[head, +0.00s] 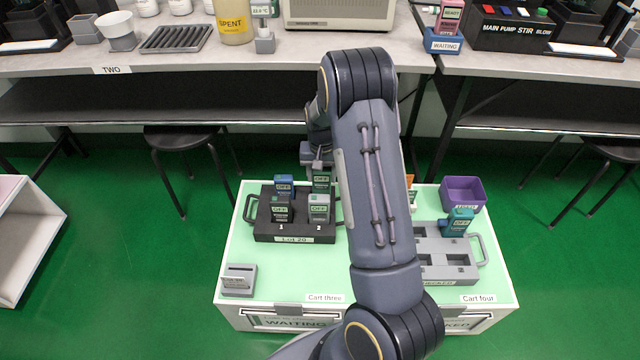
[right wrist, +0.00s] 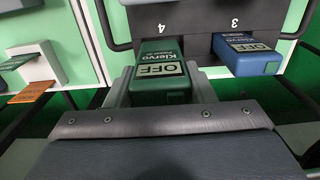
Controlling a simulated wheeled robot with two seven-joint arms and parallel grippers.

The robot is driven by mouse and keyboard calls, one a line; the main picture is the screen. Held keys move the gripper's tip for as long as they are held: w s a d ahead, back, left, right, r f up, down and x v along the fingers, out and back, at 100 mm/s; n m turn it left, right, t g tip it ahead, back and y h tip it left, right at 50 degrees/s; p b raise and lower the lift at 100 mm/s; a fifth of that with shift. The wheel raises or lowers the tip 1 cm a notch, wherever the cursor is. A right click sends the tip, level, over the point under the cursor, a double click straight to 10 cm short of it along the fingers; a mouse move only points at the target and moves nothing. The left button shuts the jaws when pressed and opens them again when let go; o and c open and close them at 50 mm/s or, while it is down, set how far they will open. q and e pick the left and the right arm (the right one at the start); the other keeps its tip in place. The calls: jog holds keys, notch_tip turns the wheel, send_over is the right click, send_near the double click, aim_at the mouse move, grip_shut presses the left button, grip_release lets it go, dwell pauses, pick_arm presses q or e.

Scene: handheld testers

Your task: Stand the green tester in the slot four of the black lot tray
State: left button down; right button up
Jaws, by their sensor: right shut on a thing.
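The black lot tray (head: 262,228), labelled Lot 20, lies on the left of the cart top. My right gripper (head: 318,164) is at its back right corner, shut on the green tester (head: 321,184). In the right wrist view the green tester (right wrist: 163,80) is upright between the fingers, at the slot marked 4. I cannot tell whether it rests on the slot's floor. A blue tester (right wrist: 246,57) stands beside it at slot 3. In the head view, a dark green tester (head: 281,211) and a grey tester (head: 319,208) stand in the front slots. My left gripper is not in view.
A grey tray (head: 432,243) with a teal tester (head: 458,222) lies on the cart's right, partly behind my right arm. A purple bin (head: 462,190) stands behind it. A small grey holder (head: 239,280) is at the front left. The bench runs behind the cart.

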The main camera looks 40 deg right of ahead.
aim_at(320, 182)
jog(key=shift+w+a+f+b, duration=0.15)
jog(key=shift+f+b, duration=0.15)
jog(key=shift+f, duration=0.65)
jog(key=shift+w+f+b, duration=0.1)
jog(key=shift+f+b, duration=0.15)
jog(key=shift+f, duration=0.65)
jog(key=shift+f, duration=0.15)
jog(key=o, duration=1)
jog(key=shift+o, duration=0.2)
